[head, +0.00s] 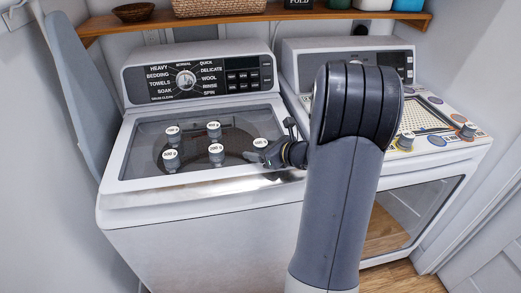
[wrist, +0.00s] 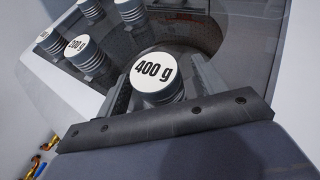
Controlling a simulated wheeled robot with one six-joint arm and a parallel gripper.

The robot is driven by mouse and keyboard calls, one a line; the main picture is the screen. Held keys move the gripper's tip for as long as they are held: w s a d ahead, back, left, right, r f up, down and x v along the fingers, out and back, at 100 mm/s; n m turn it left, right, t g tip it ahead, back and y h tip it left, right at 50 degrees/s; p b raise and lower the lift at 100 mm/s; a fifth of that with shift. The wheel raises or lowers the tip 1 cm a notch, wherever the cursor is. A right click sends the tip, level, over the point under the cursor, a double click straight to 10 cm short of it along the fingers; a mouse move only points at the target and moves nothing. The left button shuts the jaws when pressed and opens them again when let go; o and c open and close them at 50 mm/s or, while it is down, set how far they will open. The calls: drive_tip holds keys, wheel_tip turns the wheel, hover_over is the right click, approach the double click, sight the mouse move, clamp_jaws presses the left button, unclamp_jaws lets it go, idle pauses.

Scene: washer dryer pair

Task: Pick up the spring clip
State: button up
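I cannot make out a spring clip in either view. My gripper (head: 262,155) is low over the washer lid, at its right side. In the wrist view its two fingers (wrist: 163,84) stand apart, one on each side of a grey ribbed cylinder weight with a white top marked 400 g (wrist: 155,72). The weight stands upright, and a narrow gap seems to show on its right side. In the head view the weight's white top (head: 260,142) shows just above the fingers. My arm hides part of the dryer top.
Several similar weights (head: 216,152) stand on the washer's dark glass lid, left of my gripper. The dryer top (head: 470,148) at right bears a pale mesh panel (head: 428,115), coloured discs and short cylinders (head: 405,141). Small orange-yellow things (wrist: 47,143) show at lower left in the wrist view.

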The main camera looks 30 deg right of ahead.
drive_tip(key=c, duration=1.1)
drive_tip(key=shift+c, duration=0.2)
